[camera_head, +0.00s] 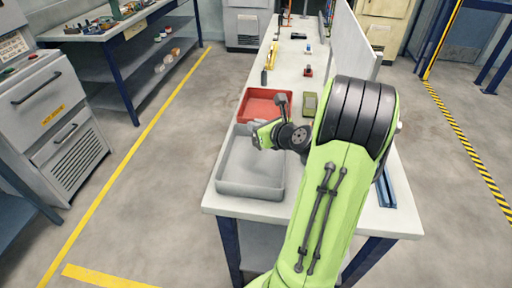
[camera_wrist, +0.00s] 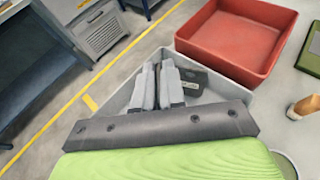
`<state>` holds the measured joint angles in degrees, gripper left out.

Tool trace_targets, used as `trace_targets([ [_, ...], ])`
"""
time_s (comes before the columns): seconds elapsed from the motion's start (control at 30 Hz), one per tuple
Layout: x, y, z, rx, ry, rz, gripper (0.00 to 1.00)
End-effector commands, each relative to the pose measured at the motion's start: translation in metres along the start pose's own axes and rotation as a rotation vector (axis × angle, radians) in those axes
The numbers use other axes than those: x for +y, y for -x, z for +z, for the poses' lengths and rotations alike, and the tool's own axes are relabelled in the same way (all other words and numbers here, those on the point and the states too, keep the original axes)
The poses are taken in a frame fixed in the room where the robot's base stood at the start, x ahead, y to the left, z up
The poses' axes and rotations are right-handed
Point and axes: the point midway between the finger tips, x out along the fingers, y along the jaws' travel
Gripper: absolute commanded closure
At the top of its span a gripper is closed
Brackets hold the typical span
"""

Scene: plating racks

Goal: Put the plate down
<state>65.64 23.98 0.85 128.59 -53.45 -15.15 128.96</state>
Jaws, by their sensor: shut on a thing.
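My gripper (camera_head: 262,136) hangs over the far part of the grey bin (camera_head: 237,187), near the red bin. In the wrist view, my gripper's fingers (camera_wrist: 164,72) are close together, over the inside of the grey bin (camera_wrist: 222,86). A small dark grey plate (camera_wrist: 196,82) shows at the right of the fingertips, with a light spot on it. The fingers are shut on this plate and hide part of it. I cannot tell whether the plate touches the bin's floor. In the head view I cannot make the plate out clearly.
A red bin (camera_head: 262,101) stands just behind the grey bin and looks empty; it also shows in the wrist view (camera_wrist: 236,38). A green item (camera_head: 310,104) lies to its right. An orange-ended handle (camera_wrist: 304,106) is right of the grey bin. Small items stand farther along the white bench (camera_head: 289,72).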

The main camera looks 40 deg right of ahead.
Motion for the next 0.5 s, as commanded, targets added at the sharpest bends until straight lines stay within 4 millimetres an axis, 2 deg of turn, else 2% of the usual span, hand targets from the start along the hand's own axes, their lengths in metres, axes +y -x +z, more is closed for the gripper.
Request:
trace_targets([
  [0.27,0.0,-0.018,-0.042,-0.002,-0.002,0.001,1.0],
  [0.5,0.0,-0.017,-0.04,-0.003,0.002,0.0,1.0],
])
